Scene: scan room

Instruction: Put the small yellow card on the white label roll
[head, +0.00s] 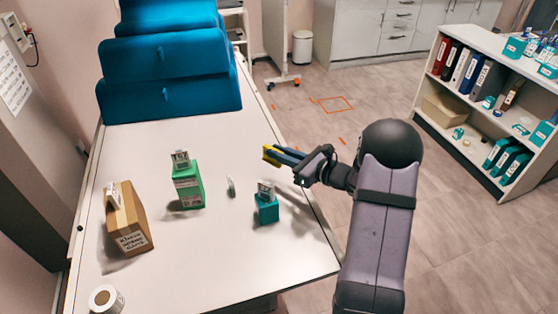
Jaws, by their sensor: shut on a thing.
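My gripper (281,154) is at the end of my arm, in the air over the right side of the white table. It is shut on the small yellow card (268,154), which shows as a yellow piece at the fingertips; the fingers hide part of it. The white label roll (113,304) sits on the table at the near left corner, its brown core facing up and its lower edge close to the picture's bottom. The card is well apart from the roll, farther back and to the right.
Between them stand a brown carton (135,235), a green box (188,189), a small pale item (231,186) and a teal box (266,210) with a tag on top. Blue stepped blocks (175,85) fill the table's back. The table's near middle (200,270) is clear.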

